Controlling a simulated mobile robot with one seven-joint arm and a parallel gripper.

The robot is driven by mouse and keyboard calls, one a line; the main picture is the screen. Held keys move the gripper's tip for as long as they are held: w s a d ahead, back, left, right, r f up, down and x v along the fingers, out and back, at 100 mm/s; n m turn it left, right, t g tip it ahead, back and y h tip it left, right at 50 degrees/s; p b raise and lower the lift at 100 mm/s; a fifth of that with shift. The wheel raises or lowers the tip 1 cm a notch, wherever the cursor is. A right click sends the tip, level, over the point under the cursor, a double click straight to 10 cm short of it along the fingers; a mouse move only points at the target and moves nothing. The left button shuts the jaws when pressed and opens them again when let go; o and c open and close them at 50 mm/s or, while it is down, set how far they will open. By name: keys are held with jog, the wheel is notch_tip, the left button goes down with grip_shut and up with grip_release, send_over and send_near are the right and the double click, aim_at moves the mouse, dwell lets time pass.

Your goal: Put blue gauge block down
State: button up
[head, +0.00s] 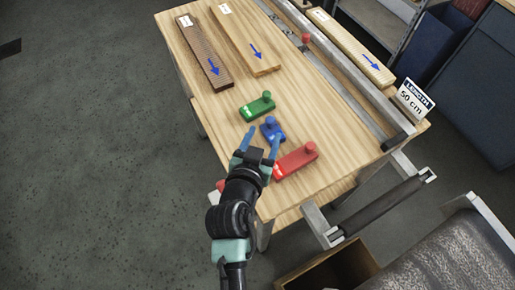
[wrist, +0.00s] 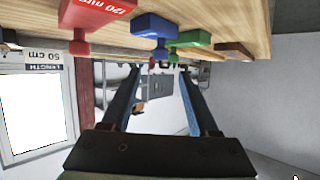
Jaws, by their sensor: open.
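The blue gauge block (head: 273,132) stands on the wooden table, knob up, between the green and red blocks. My gripper (head: 261,143) is open, its fingers reaching toward the blue block from the near side. In the wrist view, which is upside down, the blue block (wrist: 154,25) and its knob lie beyond and between the open fingertips (wrist: 159,72). Nothing is held. Whether a fingertip touches the block cannot be told.
A green block (head: 258,106) and a red block (head: 297,160) marked 120 mm flank it closely. Planks with blue arrows (head: 206,52) lie behind. A rail (head: 345,70) and a 50 cm length sign (head: 412,99) are at right. Bare tabletop (head: 325,118) lies right of the blocks.

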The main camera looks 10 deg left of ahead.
jog(key=v, duration=0.5)
jog(key=w+d+r+t, duration=0.1)
jog(key=w+r+t, duration=0.3)
jog(key=r, duration=1.2)
jog(key=w+d+r+t, duration=0.1)
jog(key=w+r+t, duration=0.2)
jog(key=r, duration=1.3)
jog(key=s+r+n+t+y, duration=0.1)
jog(key=s+r+t, duration=0.2)
jog(key=r, duration=0.8)
jog(key=s+r+n+t+y, duration=0.1)
jog(key=s+r+t, duration=0.3)
jog(key=s+r, duration=0.3)
notch_tip(320, 180, up, 5)
jog(key=shift+s+d+r+n, duration=0.2)
jog(key=shift+d+n, duration=0.1)
jog(key=shift+d, duration=0.15)
